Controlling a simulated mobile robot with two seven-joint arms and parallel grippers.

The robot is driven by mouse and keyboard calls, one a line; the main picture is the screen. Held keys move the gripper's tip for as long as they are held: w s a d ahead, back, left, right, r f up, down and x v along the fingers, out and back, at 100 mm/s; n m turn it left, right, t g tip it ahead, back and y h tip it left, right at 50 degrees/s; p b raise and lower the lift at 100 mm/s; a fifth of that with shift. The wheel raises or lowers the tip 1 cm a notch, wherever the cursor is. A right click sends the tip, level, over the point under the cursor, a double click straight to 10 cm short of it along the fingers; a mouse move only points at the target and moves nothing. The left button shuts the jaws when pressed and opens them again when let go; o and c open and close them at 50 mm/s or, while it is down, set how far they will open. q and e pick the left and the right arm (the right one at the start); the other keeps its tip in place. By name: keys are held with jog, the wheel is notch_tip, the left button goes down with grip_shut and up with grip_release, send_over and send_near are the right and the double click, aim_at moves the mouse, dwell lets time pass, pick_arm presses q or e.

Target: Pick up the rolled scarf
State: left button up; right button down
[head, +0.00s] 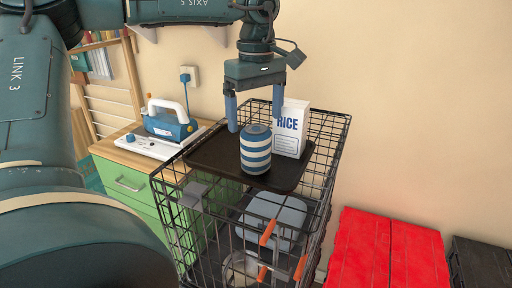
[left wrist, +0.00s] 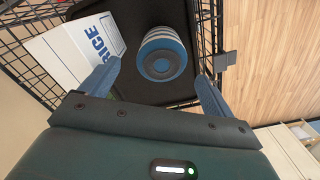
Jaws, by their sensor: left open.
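The rolled scarf (head: 256,150), a blue-and-white striped roll, stands upright on a black tray (head: 209,151) in the top of a wire cart. It also shows in the left wrist view (left wrist: 162,53), end-on, just ahead of the fingertips and between their lines. My left gripper (head: 254,119) points down close above the scarf and seems slightly behind it in the head view. Its blue fingers are apart with nothing between them; they also show in the left wrist view (left wrist: 157,73). Whether a finger touches the scarf cannot be told. My right gripper is not in view.
A white rice box (head: 291,130) stands close beside the scarf on the tray, near one finger. The wire cart (head: 338,150) has raised mesh sides and holds bins below. A green cabinet (head: 125,181) with an iron-like device (head: 167,123) stands left; red crates (head: 388,250) stand right.

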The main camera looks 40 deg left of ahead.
aim_at(256, 145)
pick_arm(q)
notch_tip(256, 145, down, 3)
jog(key=shift+r, duration=0.1)
notch_tip(256, 145, down, 5)
jog(key=shift+s+d+f+p, duration=0.1)
jog(key=shift+p, duration=0.55)
jog(key=c, duration=1.1)
